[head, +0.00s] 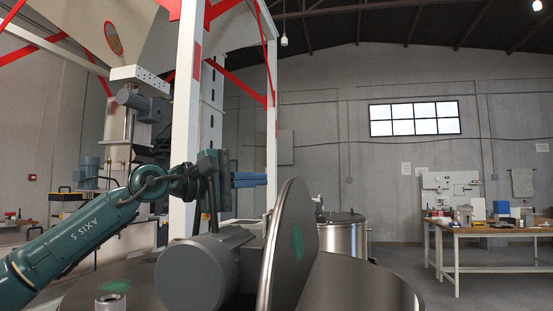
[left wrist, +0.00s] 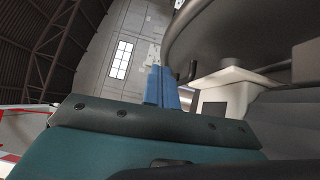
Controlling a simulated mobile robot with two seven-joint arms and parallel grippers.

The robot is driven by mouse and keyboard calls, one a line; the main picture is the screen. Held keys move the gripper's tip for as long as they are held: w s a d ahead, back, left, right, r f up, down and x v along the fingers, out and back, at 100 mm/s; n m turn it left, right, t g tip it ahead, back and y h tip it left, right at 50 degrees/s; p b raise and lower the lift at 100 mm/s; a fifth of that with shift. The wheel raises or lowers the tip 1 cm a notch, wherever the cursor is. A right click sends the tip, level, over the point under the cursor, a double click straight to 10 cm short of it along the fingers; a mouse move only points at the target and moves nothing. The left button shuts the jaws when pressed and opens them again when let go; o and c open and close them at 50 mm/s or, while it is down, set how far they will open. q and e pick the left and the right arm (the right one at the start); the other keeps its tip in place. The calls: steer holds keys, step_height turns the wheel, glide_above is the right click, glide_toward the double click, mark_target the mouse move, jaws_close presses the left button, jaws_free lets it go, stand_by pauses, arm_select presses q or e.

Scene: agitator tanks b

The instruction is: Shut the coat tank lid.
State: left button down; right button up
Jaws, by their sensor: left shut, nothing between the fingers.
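A round grey metal lid (head: 283,255) stands raised, close to upright, on the steel tank top (head: 365,290) in front of me. It has a green mark on its face. I cannot read a name on it. My left gripper (head: 250,180) has blue fingers, shut and empty, pointing right just left of the lid's upper edge. A small gap seems to separate them. In the left wrist view the blue fingers (left wrist: 160,87) are together, and the dark underside of a large round disc (left wrist: 235,40), likely the lid, is right of them. My right gripper is not seen.
A grey cylindrical motor (head: 205,272) sits on the tank top left of the lid. Another steel tank (head: 343,238) stands behind. A white and red frame (head: 185,130) rises behind my left arm. A workbench (head: 490,230) stands far right.

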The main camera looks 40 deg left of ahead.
arm_select(q)
steer(key=shift+w+d+r+p, duration=0.1)
steer(key=shift+w+d+p, duration=0.2)
steer(key=shift+w+d, duration=0.55)
steer(key=shift+w+d+r+p, duration=0.1)
steer(key=shift+w+d+p, duration=0.3)
steer(key=shift+d, duration=0.6)
steer(key=shift+w, duration=0.1)
